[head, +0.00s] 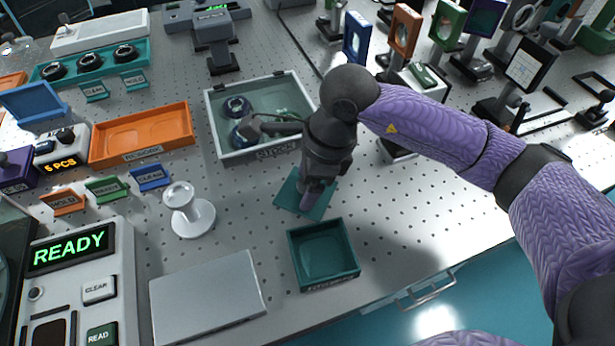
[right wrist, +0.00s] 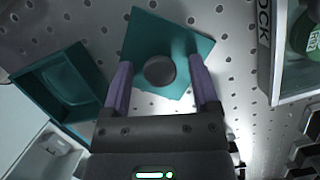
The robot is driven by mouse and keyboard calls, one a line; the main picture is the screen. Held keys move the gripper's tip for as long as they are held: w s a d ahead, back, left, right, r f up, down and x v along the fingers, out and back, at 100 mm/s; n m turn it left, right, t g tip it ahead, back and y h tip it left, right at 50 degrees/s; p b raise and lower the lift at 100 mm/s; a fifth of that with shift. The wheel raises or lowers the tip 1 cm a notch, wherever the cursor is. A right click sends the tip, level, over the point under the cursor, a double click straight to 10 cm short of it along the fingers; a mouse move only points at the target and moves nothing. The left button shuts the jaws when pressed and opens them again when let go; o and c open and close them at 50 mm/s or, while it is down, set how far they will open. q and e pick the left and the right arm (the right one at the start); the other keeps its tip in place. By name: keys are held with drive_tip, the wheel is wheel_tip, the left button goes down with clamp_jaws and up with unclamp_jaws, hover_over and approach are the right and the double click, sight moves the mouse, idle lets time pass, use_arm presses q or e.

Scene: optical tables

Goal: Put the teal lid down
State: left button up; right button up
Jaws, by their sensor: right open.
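The teal lid (right wrist: 145,42) is a flat square plate with a round dark knob (right wrist: 160,71) in its middle. In the head view the lid (head: 290,194) lies on the perforated table just behind an open teal box (head: 323,254), apart from it. The box also shows in the right wrist view (right wrist: 64,88). My right gripper (right wrist: 161,92) is open, its two purple fingers on either side of the knob without touching it. In the head view the right gripper (head: 312,196) is over the lid and hides part of it. My left gripper is not in view.
A grey tray labelled stock (head: 213,120) with a clear cover and round parts stands behind the lid. An orange tray (head: 140,133), a white pedestal (head: 188,212) and a flat grey plate (head: 207,297) are to the left. Optics mounts crowd the back right. Bare table lies right of the box.

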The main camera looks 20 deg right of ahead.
sight(328, 191)
drive_tip(key=shift+r+p, duration=0.3)
drive_tip(key=shift+r, duration=0.05)
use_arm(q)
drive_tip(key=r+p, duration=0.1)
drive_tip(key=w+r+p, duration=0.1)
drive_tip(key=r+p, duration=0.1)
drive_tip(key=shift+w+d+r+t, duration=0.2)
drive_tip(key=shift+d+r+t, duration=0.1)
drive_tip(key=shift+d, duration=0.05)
use_arm(e)
drive_tip(key=v, duration=1.1)
drive_tip(key=shift+r, duration=0.25)
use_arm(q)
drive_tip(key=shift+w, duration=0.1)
use_arm(e)
drive_tip(key=shift+d, duration=0.15)
